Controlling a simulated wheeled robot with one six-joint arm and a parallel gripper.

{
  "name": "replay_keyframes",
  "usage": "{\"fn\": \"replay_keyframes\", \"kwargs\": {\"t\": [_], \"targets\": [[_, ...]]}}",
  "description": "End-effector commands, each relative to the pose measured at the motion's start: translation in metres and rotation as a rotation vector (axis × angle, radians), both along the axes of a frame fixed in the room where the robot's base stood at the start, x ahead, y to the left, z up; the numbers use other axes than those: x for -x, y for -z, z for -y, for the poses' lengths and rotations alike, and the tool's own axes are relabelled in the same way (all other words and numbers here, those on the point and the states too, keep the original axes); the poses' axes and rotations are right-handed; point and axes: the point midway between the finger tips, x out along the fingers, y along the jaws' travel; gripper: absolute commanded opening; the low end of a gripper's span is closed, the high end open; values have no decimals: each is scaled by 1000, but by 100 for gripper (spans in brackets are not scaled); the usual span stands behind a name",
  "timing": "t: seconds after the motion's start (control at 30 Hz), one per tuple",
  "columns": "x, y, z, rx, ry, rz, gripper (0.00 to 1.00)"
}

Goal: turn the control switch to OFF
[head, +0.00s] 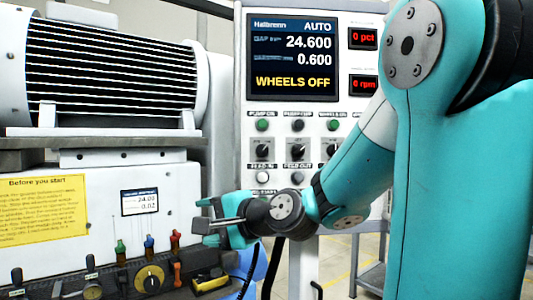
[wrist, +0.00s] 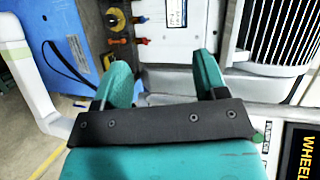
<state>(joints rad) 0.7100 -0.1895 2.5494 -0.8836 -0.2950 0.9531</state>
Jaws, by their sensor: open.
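The control panel (head: 354,117) stands upright in the middle of the head view. Its row of black rotary switches (head: 297,150) sits below coloured buttons; their labels are too small to tell which is the control switch. The screen (head: 293,56) reads AUTO, 24.600, 0.600 and WHEELS OFF. My gripper (head: 207,222) is in front of and below the panel's left side, pointing left, apart from the switches. In the wrist view my gripper (wrist: 161,72) is open with nothing between its fingers. My arm hides the panel's lower right.
The grinder's white front (head: 100,190) carries a yellow notice (head: 42,210), a small display (head: 140,201) and a yellow-based knob (head: 149,278), with levers beside it. A ribbed motor housing (head: 110,75) is above. A blue box (wrist: 50,45) and white post (wrist: 25,75) show in the wrist view.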

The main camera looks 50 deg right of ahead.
Motion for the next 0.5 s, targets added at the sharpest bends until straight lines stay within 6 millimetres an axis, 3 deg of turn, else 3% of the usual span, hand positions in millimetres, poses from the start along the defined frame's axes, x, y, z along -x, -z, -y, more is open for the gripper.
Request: {"fn": "replay_keyframes", "kwargs": {"t": [0.03,0.1,0.2,0.33,0.5], "targets": [[3,-16,41,-108,149,79,66],[14,-36,87,-243,310,200,66],[35,-59,135,-389,470,356,66],[58,-75,170,-493,579,490,66],[63,-85,184,-534,611,541,66]]}}
